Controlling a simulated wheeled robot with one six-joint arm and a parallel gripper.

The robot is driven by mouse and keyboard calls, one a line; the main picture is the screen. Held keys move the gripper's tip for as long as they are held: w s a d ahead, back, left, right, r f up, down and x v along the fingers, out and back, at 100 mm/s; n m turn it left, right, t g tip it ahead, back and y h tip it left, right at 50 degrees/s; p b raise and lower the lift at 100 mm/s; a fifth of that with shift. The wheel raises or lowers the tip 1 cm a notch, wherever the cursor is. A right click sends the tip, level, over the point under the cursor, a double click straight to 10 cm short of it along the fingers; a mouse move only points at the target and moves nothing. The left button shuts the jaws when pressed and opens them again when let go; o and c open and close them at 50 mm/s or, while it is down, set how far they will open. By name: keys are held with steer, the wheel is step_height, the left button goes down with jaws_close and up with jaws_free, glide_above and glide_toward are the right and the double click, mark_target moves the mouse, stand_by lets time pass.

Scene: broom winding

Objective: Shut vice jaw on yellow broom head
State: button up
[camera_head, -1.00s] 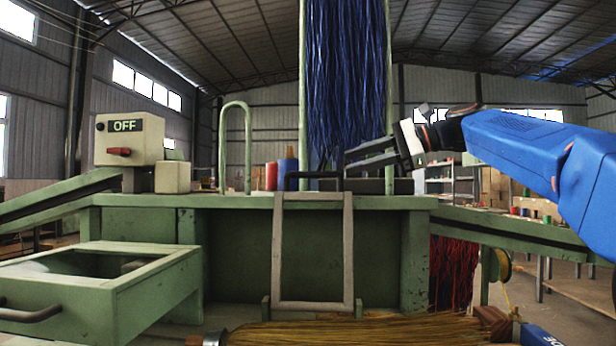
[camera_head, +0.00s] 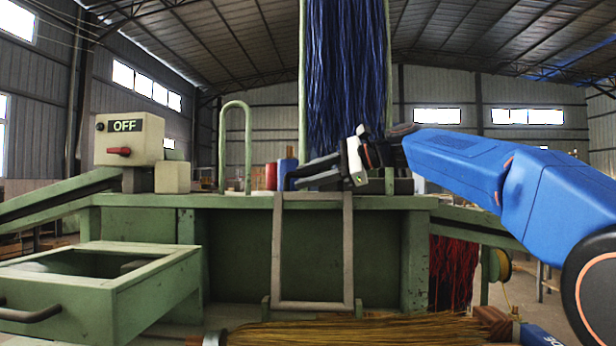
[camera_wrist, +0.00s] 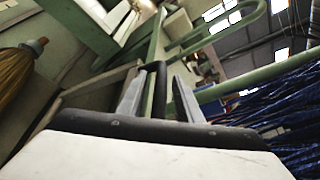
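The yellow broom head (camera_head: 370,330) lies sideways across the bottom of the head view, below the bench front. Part of it shows at the left edge of the wrist view (camera_wrist: 14,78). My gripper (camera_head: 292,180) is at the bench top, above a grey rectangular frame (camera_head: 347,250) on the bench front. In the wrist view, its two fingers (camera_wrist: 158,98) stand apart with a dark bar handle (camera_wrist: 157,72) between them. Clear gaps show beside the bar, so the grip looks open. In the head view the gripper mostly hides this handle. I cannot tell which part is the vice jaw.
Blue bristles (camera_head: 345,75) hang between green posts behind my gripper. A green hoop (camera_head: 248,130) and an OFF switch box (camera_head: 128,139) stand to the left. A green drawer (camera_head: 130,285) juts out at front left. Red bristles (camera_head: 453,272) hang at right.

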jaws_close()
